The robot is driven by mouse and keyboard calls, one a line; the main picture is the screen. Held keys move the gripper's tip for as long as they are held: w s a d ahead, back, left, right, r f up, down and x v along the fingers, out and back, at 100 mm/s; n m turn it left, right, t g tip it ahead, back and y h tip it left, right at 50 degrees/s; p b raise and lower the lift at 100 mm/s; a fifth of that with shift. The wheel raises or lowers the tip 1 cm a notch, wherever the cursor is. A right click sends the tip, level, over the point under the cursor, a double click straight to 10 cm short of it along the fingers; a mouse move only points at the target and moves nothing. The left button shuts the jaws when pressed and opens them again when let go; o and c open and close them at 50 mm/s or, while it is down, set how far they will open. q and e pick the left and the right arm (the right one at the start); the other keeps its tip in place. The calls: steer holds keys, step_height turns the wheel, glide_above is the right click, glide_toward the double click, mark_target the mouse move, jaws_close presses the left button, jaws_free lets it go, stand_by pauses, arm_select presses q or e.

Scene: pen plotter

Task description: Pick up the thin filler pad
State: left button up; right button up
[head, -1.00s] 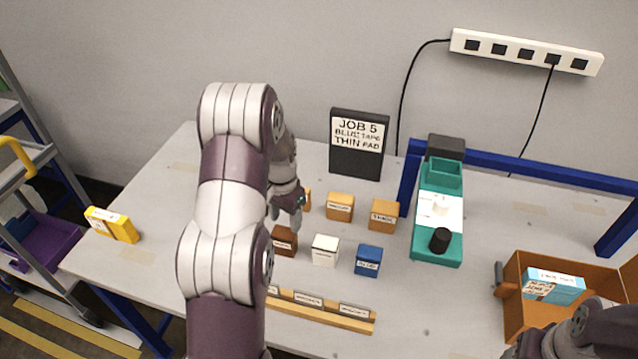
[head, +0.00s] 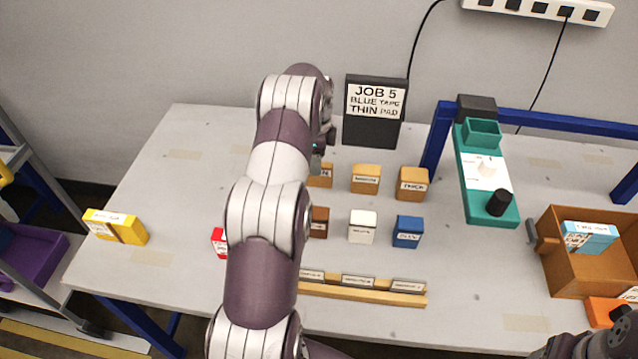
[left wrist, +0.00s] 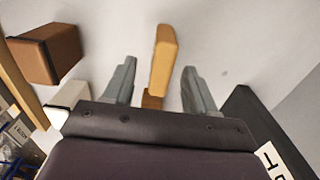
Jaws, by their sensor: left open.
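The thin filler pad (head: 320,175) is a narrow orange block at the left end of the back row, partly hidden by my left gripper in the head view. Its label is partly covered. In the left wrist view the thin pad (left wrist: 163,60) stands upright between the two finger lines, with a gap on each side. My left gripper (head: 317,160) is open and empty, close to the pad. Wider orange pads, medium (head: 366,179) and thick (head: 413,183), stand to its right. The sign (head: 375,112) reads JOB 5, BLUE TAPE, THIN PAD. Only part of my right arm shows, at bottom right.
Brown (head: 320,222), white (head: 362,227) and blue (head: 408,232) blocks stand in front of the pads. A wooden rail (head: 365,290) lies nearer. The teal plotter (head: 485,175) and an orange-brown box (head: 570,272) are to the right. A yellow box (head: 115,227) is at left.

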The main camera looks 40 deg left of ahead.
mark_target(324, 180)
arm_select(q)
steer(key=f, duration=0.4)
steer(key=f+p, duration=0.1)
steer(key=f, duration=0.1)
steer(key=shift+w+f, duration=0.2)
steer(key=shift+w, duration=0.1)
steer(key=shift+d, duration=0.1)
steer(key=c, duration=1)
steer(key=shift+r, duration=0.1)
steer(key=shift+c, duration=0.2)
